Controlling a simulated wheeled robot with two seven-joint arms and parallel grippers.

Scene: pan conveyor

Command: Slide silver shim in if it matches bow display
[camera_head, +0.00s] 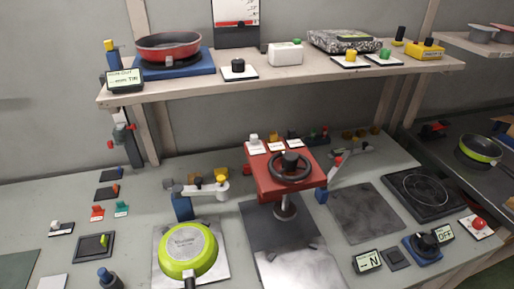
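A small display (125,80) hangs at the left front of the shelf; its text is only partly legible and seems to end in "mm TIR". A second display (367,262) on the bench reads "- N". I cannot tell which is the bow display. I cannot single out a silver shim; small red (97,211) and teal (121,208) pieces stand on the left of the bench. A green-rimmed pan (187,250) lies upside down, grey base up, on a pale plate. Neither gripper is in view.
A red press with a black handwheel (291,167) stands mid-bench. A blue-based arm (183,204) rises by the pan. A red pan (168,46) sits on the shelf. A control (424,243) with an "OFF" display is front right. The dark square plate (366,212) is bare.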

